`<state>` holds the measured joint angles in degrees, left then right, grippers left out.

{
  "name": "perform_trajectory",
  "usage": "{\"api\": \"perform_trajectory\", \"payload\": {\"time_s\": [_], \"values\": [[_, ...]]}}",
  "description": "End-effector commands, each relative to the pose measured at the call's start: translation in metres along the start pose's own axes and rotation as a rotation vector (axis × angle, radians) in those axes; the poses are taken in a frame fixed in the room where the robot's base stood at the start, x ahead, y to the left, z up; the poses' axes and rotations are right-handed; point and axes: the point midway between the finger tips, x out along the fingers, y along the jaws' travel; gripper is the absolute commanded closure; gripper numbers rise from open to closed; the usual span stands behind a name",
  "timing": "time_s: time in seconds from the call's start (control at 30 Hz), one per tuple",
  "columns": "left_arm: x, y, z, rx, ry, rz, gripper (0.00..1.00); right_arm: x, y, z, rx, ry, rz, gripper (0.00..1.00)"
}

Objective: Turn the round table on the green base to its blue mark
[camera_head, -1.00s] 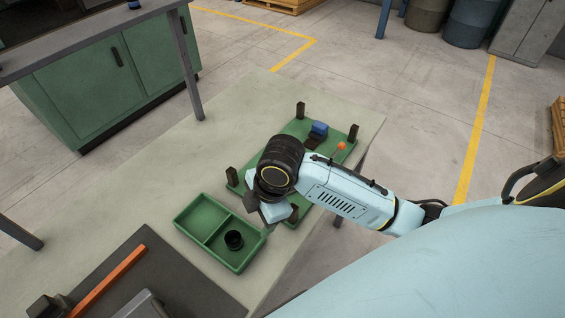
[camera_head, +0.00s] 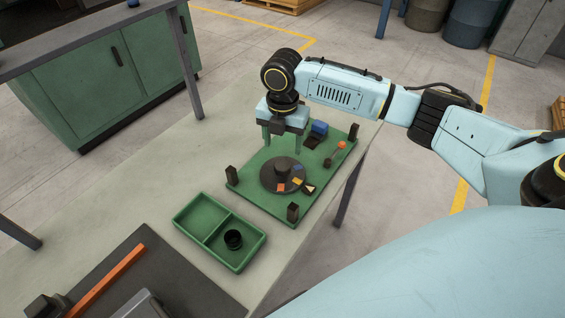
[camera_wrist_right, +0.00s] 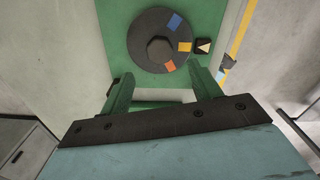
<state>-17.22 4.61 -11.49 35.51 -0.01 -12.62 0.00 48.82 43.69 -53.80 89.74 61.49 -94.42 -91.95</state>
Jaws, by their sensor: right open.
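The dark round table (camera_head: 271,172) lies on the green base (camera_head: 259,159); it also shows in the right wrist view (camera_wrist_right: 140,40). It has a raised dark hub (camera_wrist_right: 160,49) and blue (camera_wrist_right: 174,22), yellow (camera_wrist_right: 185,46) and orange (camera_wrist_right: 170,66) marks on its rim. A dark block with a pale triangle (camera_wrist_right: 203,46) stands beside the rim, at the yellow mark. The blue mark is off to one side of the triangle. My right gripper (camera_head: 282,145) is open and empty, fingers down, above the far side of the base, apart from the hub. My left gripper is out of view.
Dark posts (camera_head: 232,175) stand at the base's corners. A blue block (camera_head: 319,128) and a lever with an orange ball (camera_head: 342,146) are at its far right. A green two-part tray (camera_head: 190,214) holds a black cup (camera_head: 233,240). The bench (camera_head: 160,175) is clear on the left.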

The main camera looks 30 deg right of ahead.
Motion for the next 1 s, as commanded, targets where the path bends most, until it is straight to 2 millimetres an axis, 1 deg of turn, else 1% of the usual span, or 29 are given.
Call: {"api": "perform_trajectory", "payload": {"time_s": [0.03,0.2,0.3,0.4,0.57,0.8,0.83,1.0], "values": [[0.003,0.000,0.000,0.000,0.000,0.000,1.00,0.014,-0.001,-0.001,0.000,0.002,-0.003,0.37],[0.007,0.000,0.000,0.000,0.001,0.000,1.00,0.048,0.000,-0.001,0.001,0.001,-0.002,0.37],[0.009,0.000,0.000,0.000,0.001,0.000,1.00,0.063,0.000,-0.001,0.001,0.001,0.000,0.37],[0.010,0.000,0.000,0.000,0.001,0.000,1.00,0.073,0.000,0.000,0.001,0.000,0.000,0.37],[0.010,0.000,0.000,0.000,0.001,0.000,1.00,0.081,0.000,0.000,0.000,-0.001,0.001,0.37],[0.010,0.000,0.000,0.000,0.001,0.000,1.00,0.081,0.000,0.000,0.000,-0.001,0.001,0.37],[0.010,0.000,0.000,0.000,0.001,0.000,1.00,0.081,0.000,0.000,0.000,-0.001,0.001,0.39],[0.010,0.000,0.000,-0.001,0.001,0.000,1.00,0.081,0.000,0.000,0.000,-0.001,0.001,0.61]]}}
